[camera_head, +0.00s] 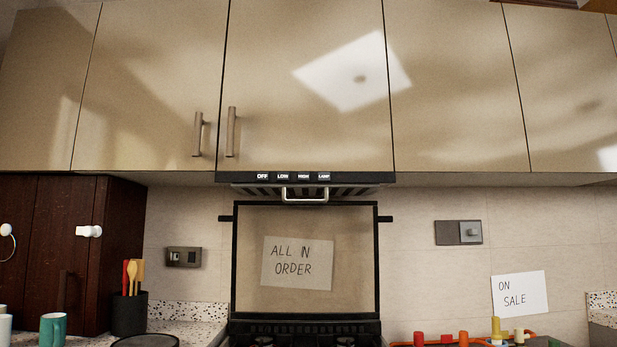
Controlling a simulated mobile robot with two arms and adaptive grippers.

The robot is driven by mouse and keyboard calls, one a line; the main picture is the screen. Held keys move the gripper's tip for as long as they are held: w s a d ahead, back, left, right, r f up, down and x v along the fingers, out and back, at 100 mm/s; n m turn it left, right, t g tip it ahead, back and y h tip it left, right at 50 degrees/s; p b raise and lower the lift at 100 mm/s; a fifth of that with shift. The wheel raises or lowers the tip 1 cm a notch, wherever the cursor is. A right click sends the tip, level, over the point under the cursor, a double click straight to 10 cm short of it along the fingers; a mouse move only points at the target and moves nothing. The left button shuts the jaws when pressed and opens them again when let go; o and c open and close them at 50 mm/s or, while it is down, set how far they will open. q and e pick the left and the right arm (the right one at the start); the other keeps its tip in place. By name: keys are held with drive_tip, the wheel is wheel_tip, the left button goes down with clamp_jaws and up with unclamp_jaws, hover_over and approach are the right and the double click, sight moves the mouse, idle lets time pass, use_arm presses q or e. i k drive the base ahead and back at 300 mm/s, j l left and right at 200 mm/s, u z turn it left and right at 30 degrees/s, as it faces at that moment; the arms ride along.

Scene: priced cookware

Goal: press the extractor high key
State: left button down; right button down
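The extractor (340,179) is a dark hood strip under the beige wall cupboards in the middle of the head view, with a metal handle bar (305,193) below it. A row of white-labelled keys sits on its front: the OFF key (262,176), the LOW key (283,176), the high key (303,176), whose small label seems to read HIGH, and the LAMP key (324,176). Whether any key is pressed in is too small to tell. Neither of my grippers is in view.
Below the hood stand a framed panel with an "ALL IN ORDER" note (297,263) and a stove (306,332). A utensil holder (129,314) and green mug (53,330) are left; an "ON SALE" sign (520,295) is right. Space before the keys looks clear.

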sight(301, 176)
drive_tip(key=i+l+z, duration=0.2)
drive_tip(key=i, duration=0.3)
drive_tip(key=i+l+z, duration=0.25)
drive_tip(key=i, duration=0.25)
